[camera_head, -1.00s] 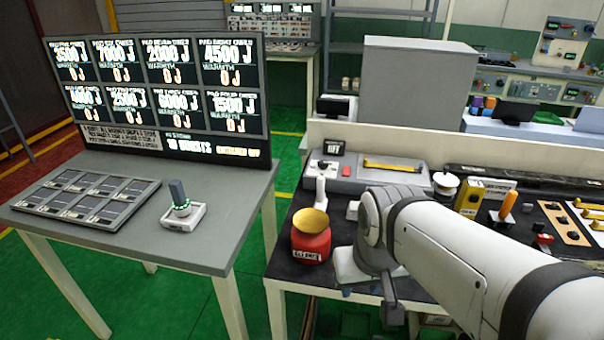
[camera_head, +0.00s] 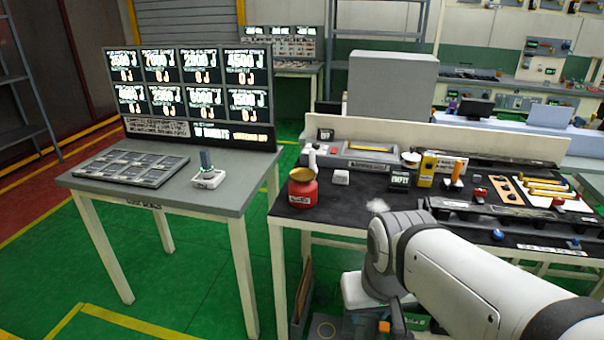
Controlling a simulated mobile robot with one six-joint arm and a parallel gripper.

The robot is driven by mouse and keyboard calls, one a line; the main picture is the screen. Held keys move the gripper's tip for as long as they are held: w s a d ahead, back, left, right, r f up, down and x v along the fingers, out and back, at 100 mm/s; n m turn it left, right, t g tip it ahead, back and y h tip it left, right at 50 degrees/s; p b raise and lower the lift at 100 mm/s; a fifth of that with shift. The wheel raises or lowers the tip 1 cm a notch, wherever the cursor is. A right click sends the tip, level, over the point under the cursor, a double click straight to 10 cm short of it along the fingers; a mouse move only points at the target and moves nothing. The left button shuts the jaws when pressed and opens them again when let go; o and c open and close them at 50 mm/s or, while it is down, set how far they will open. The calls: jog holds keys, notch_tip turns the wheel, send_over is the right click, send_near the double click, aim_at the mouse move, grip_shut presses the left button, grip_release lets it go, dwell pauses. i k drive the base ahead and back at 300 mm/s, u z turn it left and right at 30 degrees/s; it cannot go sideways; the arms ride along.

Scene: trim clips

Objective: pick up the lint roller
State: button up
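I cannot pick out the lint roller for certain. A small upright white object (camera_head: 312,158) stands behind the red pot at the bench's left end, but it is too small to identify. A short white round piece (camera_head: 410,158) sits near the back of the bench. A white fuzzy tuft (camera_head: 377,206) lies by the front edge, just behind my arm. My gripper (camera_head: 398,318) is low in front of the bench, apart from these things. Only a dark part of it shows below my white arm, so its opening is unclear.
The black workbench (camera_head: 335,207) holds a red pot (camera_head: 303,190), a yellow box (camera_head: 427,169), an orange-handled tool (camera_head: 457,172) and a dark rail (camera_head: 500,212). A grey table (camera_head: 225,180) with a scoreboard (camera_head: 195,95) stands left. Green floor between them is open.

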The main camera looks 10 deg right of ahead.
aim_at(312, 165)
jog(key=u, duration=0.65)
jog(key=i, duration=1.9)
jog(key=z, duration=0.9)
